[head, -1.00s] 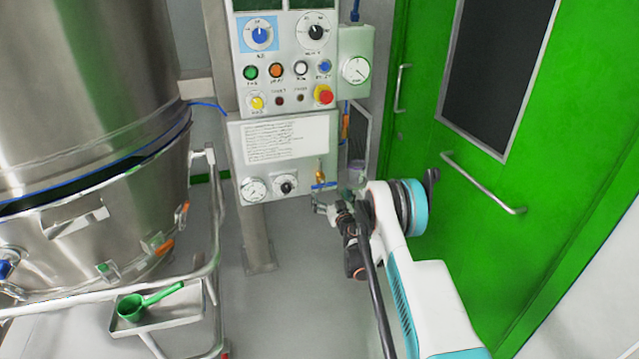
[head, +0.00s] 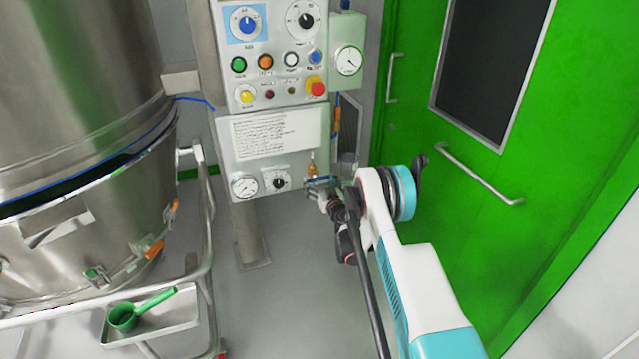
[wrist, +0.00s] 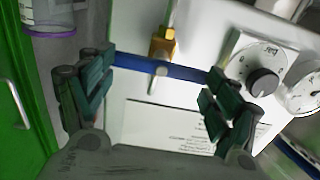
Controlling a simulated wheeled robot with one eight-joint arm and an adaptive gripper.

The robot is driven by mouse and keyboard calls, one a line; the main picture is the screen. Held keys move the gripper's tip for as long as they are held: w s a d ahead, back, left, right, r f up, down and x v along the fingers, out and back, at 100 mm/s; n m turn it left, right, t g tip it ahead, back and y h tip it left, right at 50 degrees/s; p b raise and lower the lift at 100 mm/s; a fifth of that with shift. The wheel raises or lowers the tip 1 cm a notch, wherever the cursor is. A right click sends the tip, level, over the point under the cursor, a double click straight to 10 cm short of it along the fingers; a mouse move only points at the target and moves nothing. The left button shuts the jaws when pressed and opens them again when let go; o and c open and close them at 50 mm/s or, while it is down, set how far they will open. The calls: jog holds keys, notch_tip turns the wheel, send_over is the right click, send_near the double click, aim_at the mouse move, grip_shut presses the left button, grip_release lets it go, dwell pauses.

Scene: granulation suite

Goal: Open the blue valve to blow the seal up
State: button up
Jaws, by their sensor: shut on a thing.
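The blue valve handle (head: 318,181) is a flat bar on a brass fitting (head: 312,166), at the lower right of the control panel. In the wrist view the blue handle (wrist: 185,70) runs crosswise between my fingers, with the brass fitting (wrist: 163,45) near its middle. My gripper (wrist: 158,88) is at the handle, one dark green finger at each end, and is shut on it. In the head view my gripper (head: 327,201) is small and partly hidden by my own arm.
A pressure gauge (head: 244,186) and a black knob (head: 279,181) sit left of the valve. An instruction sheet (head: 277,134) is above them. A steel vessel (head: 80,100) and a cart tray with a green scoop (head: 123,316) stand at left. A green door (head: 460,190) is at right.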

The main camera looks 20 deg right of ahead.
jog(key=shift+w+r+n, duration=0.1)
jog(key=shift+w+n, duration=0.05)
jog(key=shift+n, duration=0.25)
jog(key=shift+o, duration=0.2)
jog(key=n, duration=0.3)
jog(key=shift+a+n, duration=0.1)
jog(key=shift+n, duration=0.2)
jog(key=n, duration=0.4)
jog(key=shift+a+n, duration=0.1)
jog(key=shift+n, duration=0.2)
jog(key=n, duration=0.4)
jog(key=shift+n, duration=0.3)
jog(key=n, duration=0.4)
jog(key=shift+f, duration=0.25)
jog(key=shift+n, duration=0.3)
jog(key=o, duration=1)
jog(key=shift+f, duration=0.1)
jog(key=shift+c, duration=0.2)
